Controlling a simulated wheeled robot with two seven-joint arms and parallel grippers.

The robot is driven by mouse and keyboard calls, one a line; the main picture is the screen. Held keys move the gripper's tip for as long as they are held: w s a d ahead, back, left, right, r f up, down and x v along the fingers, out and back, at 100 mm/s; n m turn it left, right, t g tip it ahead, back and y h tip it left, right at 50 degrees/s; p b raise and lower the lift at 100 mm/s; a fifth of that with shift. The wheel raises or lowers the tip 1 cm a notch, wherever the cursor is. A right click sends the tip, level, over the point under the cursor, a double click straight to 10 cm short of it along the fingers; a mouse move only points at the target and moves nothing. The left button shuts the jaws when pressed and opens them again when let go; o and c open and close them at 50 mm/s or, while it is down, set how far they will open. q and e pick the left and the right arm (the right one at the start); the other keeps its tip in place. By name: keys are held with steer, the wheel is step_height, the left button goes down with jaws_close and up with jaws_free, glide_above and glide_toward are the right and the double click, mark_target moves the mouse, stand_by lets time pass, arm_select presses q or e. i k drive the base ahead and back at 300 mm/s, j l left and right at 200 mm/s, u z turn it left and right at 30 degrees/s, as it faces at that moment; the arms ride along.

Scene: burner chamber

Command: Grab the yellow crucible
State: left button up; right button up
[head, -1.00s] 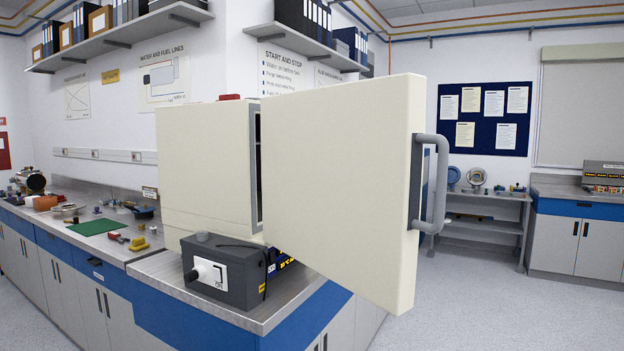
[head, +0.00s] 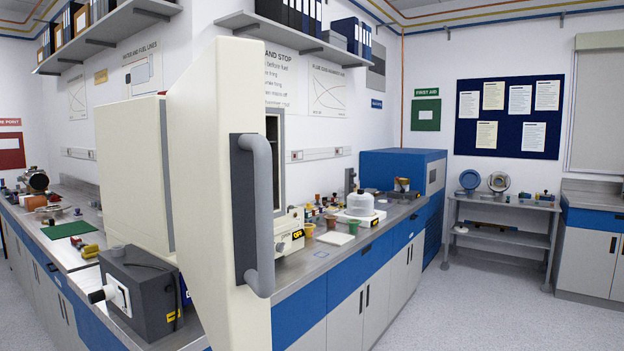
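Several small cups stand on the steel bench behind the open furnace door. The door hides part of the bench and most of the furnace opening. Neither gripper is in view.
A grey control box (head: 145,295) sits at the bench's front corner. A white domed device (head: 360,205) and a blue cabinet (head: 402,170) stand farther along the bench. The floor (head: 480,300) to the right is clear.

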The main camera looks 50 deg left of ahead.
mark_target(308, 228)
steer(key=i+u, duration=0.35)
steer(key=i, duration=0.15)
steer(key=i+u, duration=0.35)
steer(key=i, duration=0.2)
steer(key=i+l+u, duration=0.35)
steer(key=i, duration=0.15)
steer(key=i+u, duration=0.35)
steer(key=u, duration=0.15)
steer(key=i+l+u, duration=0.1)
steer(key=i+u, duration=0.35)
steer(key=i+l+u, duration=0.2)
steer(key=u, duration=0.3)
